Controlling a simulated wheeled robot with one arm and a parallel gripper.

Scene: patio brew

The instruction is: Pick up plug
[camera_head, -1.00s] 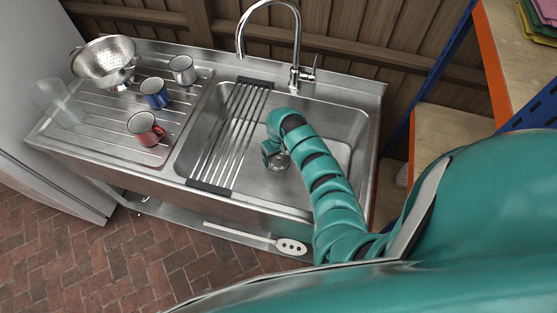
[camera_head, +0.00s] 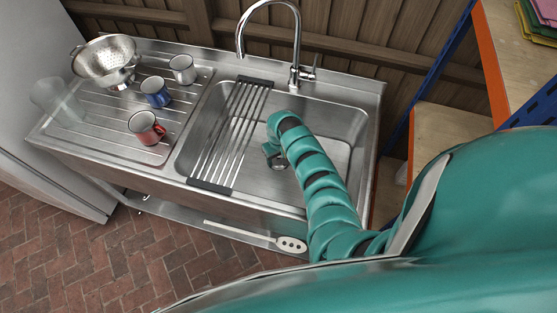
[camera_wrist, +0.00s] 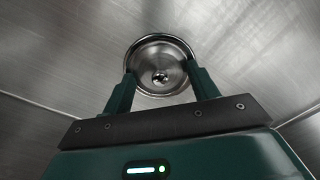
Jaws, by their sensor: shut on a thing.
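The plug (camera_wrist: 160,50) is a round, shiny metal piece with a raised rim and a small dark centre. In the wrist view it sits between the two fingers of my gripper (camera_wrist: 160,78), which touch it on both sides. In the head view my gripper (camera_head: 271,152) is low inside the sink basin, with the plug (camera_head: 279,163) just below it, small and partly hidden. My gripper is shut on the plug. Whether the plug is clear of the basin floor I cannot tell.
The steel sink (camera_head: 340,120) has a rolling rack (camera_head: 228,135) across its left part and a curved tap (camera_head: 297,45) behind.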

